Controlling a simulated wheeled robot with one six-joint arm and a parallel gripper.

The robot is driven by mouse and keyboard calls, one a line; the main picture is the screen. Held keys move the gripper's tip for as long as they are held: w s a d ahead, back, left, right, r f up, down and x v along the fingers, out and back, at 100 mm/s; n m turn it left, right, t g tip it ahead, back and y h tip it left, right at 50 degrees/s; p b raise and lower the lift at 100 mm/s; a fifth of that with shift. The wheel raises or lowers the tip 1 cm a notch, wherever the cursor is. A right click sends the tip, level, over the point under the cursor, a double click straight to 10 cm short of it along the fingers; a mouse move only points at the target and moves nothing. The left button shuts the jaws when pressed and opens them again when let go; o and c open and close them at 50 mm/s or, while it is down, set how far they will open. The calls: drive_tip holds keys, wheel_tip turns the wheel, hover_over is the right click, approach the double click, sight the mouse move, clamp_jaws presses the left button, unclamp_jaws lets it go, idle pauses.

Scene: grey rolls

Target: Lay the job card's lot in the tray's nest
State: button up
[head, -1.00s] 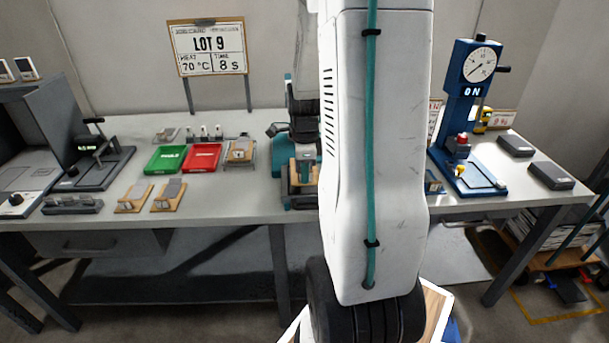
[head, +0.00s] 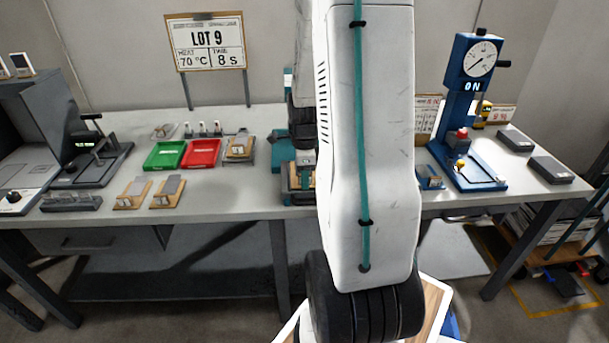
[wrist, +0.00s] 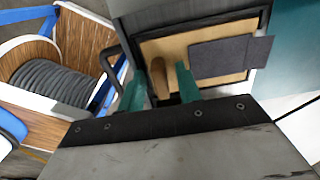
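The job card (head: 208,43) stands behind the table and reads LOT 9, 70 °C, 8 s. My gripper (wrist: 159,88) shows in the wrist view, teal fingers spread with a small brown wooden peg (wrist: 158,72) between them; gaps seem to show on both sides. Beyond them a tan board (wrist: 168,52) with a dark grey piece (wrist: 220,57) lies within a dark frame (wrist: 190,22). Whether this frame is the tray's nest I cannot tell. Two wooden holders with grey pieces (head: 132,193) (head: 168,191) lie at the table's front left.
A green tray (head: 152,165) and a red tray (head: 190,163) lie beside another wooden holder (head: 239,149). A teal device (head: 282,152) stands partly behind my arm. A blue press (head: 470,125) with a dial stands right. A grey roll (wrist: 55,80) lies in a wooden box.

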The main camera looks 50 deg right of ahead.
drive_tip(key=shift+r, duration=0.1)
wheel_tip(320, 180, up, 12)
drive_tip(key=a+r+n, duration=0.4)
drive_tip(key=a+n, duration=0.2)
drive_tip(key=a, duration=0.2)
drive_tip(key=s+a+r+n, duration=0.2)
drive_tip(key=s+a+n, duration=0.2)
drive_tip(key=a+n, duration=0.3)
drive_tip(key=s+a+r+n, duration=0.1)
drive_tip(key=s+a+n, duration=0.3)
drive_tip(key=a+n, duration=0.3)
drive_tip(key=s+a+r+n+t, duration=0.1)
drive_tip(key=s+a+n, duration=0.3)
drive_tip(key=a+n, duration=0.4)
drive_tip(key=shift+s+a+r, duration=0.2)
drive_tip(key=shift+s+r, duration=0.15)
drive_tip(key=shift+r, duration=0.45)
